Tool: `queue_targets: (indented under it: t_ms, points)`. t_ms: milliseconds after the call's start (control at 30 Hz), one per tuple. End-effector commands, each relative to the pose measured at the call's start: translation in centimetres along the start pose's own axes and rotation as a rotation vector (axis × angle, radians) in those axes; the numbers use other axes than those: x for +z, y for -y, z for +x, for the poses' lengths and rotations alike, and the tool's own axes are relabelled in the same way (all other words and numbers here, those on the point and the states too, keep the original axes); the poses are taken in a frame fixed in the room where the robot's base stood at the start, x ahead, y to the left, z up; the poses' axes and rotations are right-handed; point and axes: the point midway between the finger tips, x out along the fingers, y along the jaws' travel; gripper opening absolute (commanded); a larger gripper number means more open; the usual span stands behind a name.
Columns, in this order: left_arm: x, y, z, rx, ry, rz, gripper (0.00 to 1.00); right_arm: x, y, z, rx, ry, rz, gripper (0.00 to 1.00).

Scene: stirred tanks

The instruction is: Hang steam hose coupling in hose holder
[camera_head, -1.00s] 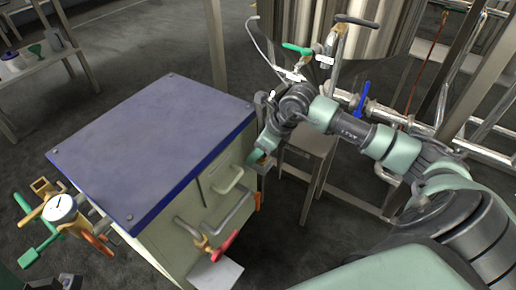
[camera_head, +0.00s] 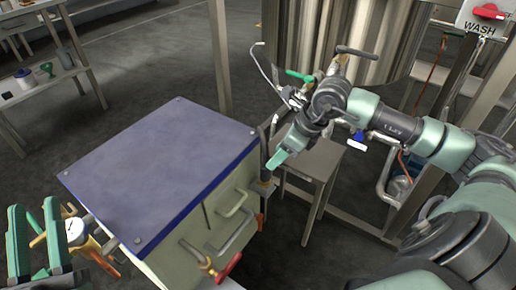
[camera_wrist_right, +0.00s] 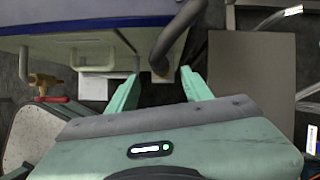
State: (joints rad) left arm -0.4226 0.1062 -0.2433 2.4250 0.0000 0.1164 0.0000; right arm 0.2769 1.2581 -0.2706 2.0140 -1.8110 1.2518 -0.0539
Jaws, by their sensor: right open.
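A dark curved hose (camera_wrist_right: 178,38) comes down beside the blue-topped cabinet in the right wrist view and ends in a brownish coupling (camera_wrist_right: 160,76). The coupling lies between and beyond the tips of my right gripper (camera_wrist_right: 160,82), whose two green fingers are spread and empty. In the head view my right gripper (camera_head: 278,160) points down-left near the cabinet's right side. The hose end (camera_head: 263,187) shows just below it there. I cannot clearly make out a separate holder. My left gripper (camera_head: 38,232) is open and empty at the lower left.
The blue-topped cabinet (camera_head: 160,170) fills the centre left, with handles and a red-handled valve (camera_head: 228,267) on its front. A gauge (camera_head: 76,230) is behind my left gripper. A metal stool (camera_head: 318,160) and a steel tank (camera_head: 340,30) stand beyond my right arm.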

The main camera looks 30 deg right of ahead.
Motion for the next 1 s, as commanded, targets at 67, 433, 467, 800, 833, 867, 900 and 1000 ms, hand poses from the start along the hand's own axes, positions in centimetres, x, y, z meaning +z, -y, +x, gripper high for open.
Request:
queue_targets:
  t_ms: [67,433,467,800,833,867,900,1000]
  points:
    - [0.1,0.0,0.0,0.0,0.003,0.0,0.36,0.1,-0.5,0.2,0.015,0.006,0.002,0.5]
    - [0.1,0.0,0.0,0.0,0.001,0.0,0.36,7.7,-25.3,-0.6,0.921,0.381,0.374,0.5]
    - [0.1,0.0,0.0,0.0,0.001,0.0,0.36,8.9,-27.4,-2.3,1.048,0.429,0.464,0.5]
    - [0.0,0.0,0.0,0.0,0.001,0.0,0.36,15.0,-24.3,-14.3,2.133,0.595,1.78,0.5]
    - [0.0,0.0,0.0,0.0,0.001,0.0,0.36,14.9,-23.7,-14.2,2.181,0.575,1.865,0.5]
    - [0.0,0.0,0.0,0.0,0.001,0.0,0.36,14.7,-23.2,-13.9,2.22,0.554,1.94,0.5]
    - [0.0,0.0,0.0,0.0,0.001,0.0,0.36,14.5,-22.7,-13.6,2.263,0.527,2.022,0.5]
    - [0.0,0.0,0.0,0.0,0.001,0.0,0.36,14.1,-22.0,-13.1,-2.241,-0.457,-2.068,0.5]
